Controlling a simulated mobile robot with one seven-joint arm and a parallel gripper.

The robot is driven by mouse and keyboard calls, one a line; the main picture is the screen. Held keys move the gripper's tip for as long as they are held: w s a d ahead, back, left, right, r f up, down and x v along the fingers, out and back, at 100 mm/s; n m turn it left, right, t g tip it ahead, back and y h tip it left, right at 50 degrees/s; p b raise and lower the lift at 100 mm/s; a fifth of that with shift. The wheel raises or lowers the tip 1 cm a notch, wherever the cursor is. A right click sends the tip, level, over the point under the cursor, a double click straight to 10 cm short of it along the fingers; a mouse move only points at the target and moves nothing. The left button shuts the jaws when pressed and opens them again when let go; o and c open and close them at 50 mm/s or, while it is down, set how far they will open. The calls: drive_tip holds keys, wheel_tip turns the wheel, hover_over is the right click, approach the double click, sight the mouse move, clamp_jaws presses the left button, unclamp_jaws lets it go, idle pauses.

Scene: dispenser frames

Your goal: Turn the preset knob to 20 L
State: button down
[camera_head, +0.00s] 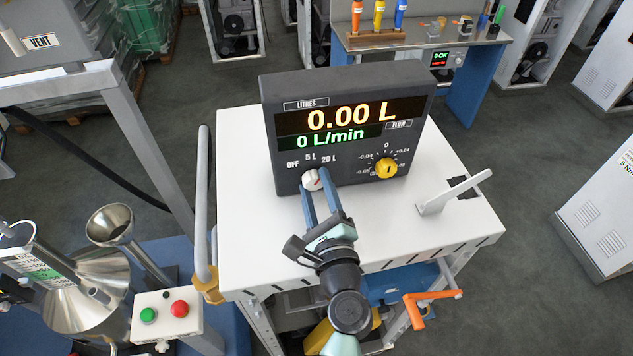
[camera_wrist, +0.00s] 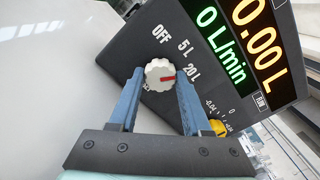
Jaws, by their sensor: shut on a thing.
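The preset knob (camera_head: 312,179) is a small white ribbed dial on the lower left of the dark meter face. OFF, 5 L and 20 L are printed around it. My gripper (camera_head: 315,186) has its two blue fingers at the knob from the front. In the wrist view the knob (camera_wrist: 157,69) sits between the fingertips of my gripper (camera_wrist: 159,76), shut on it. The knob's red mark points right, roughly toward the 20 L label (camera_wrist: 193,70). The fingers hide part of the knob's sides. The meter (camera_head: 347,128) reads 0.00 L and 0 L/min.
A yellow knob (camera_head: 386,168) with a small scale is on the meter's right side. A white lever (camera_head: 452,193) stands on the white bench top (camera_head: 235,150) at right. A grey post (camera_head: 203,200) rises at the bench's left edge. A button box (camera_head: 166,315) is at lower left.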

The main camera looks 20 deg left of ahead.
drive_tip(key=shift+m+p, duration=0.45)
drive_tip(key=shift+m, duration=0.85)
drive_tip(key=shift+c, duration=1.8)
unclamp_jaws()
drive_tip(key=b+v, duration=0.4)
drive_tip(key=v, duration=0.8)
drive_tip(key=shift+f, duration=0.15)
drive_tip(key=shift+s+d, duration=0.3)
drive_tip(key=shift+s, duration=0.1)
